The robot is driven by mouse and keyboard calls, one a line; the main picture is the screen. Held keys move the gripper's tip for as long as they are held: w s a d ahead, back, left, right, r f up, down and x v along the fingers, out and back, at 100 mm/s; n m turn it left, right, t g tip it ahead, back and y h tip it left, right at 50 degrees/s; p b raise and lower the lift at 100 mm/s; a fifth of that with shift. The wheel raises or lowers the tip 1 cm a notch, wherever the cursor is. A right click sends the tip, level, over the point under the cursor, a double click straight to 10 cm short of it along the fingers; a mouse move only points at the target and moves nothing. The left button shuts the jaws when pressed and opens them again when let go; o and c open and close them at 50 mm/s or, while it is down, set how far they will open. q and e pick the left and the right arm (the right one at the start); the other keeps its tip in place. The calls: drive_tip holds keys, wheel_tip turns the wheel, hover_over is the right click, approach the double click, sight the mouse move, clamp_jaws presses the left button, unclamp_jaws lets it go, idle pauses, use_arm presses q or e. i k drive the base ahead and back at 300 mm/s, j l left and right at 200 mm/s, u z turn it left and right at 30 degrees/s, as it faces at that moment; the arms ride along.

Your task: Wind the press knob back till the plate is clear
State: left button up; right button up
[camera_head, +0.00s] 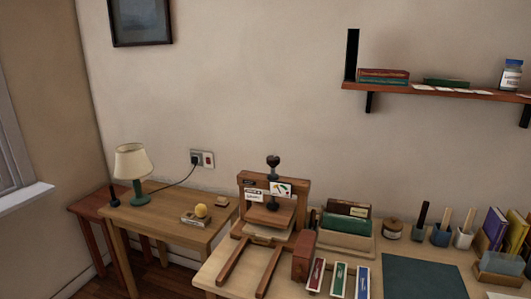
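The press (274,206) is a wooden frame at the back left of the long workbench, with two wooden rails running toward the front. A dark knob (273,160) stands on top of its crossbar on a dark screw. The press plate (270,216) is a wooden board under the crossbar. A pale layer shows beneath it, but I cannot tell whether the plate touches it. Small labels hang on the crossbar. Neither of my grippers is in view.
A side table (160,222) with a lamp (134,172) and yellow ball stands left of the workbench. Colored strips, a brown block (304,256) and a book box (345,232) sit right of the press. A wall shelf (440,93) hangs above. A dark mat (424,278) lies clear.

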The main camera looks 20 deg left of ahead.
sight(273, 161)
drive_tip(key=i+j, duration=0.15)
drive_tip(key=j, duration=0.3)
drive_tip(key=i+j, duration=0.1)
drive_tip(key=j, duration=0.35)
drive_tip(key=i+j, duration=0.15)
drive_tip(key=j, duration=0.3)
drive_tip(key=i+j, duration=0.15)
drive_tip(key=j, duration=0.3)
drive_tip(key=i+j+z, duration=0.1)
drive_tip(key=j, duration=0.35)
drive_tip(key=i+j, duration=0.15)
drive_tip(key=j, duration=0.3)
drive_tip(key=i+j, duration=0.15)
drive_tip(key=j, duration=0.3)
drive_tip(key=i+j, duration=0.1)
drive_tip(key=j, duration=0.35)
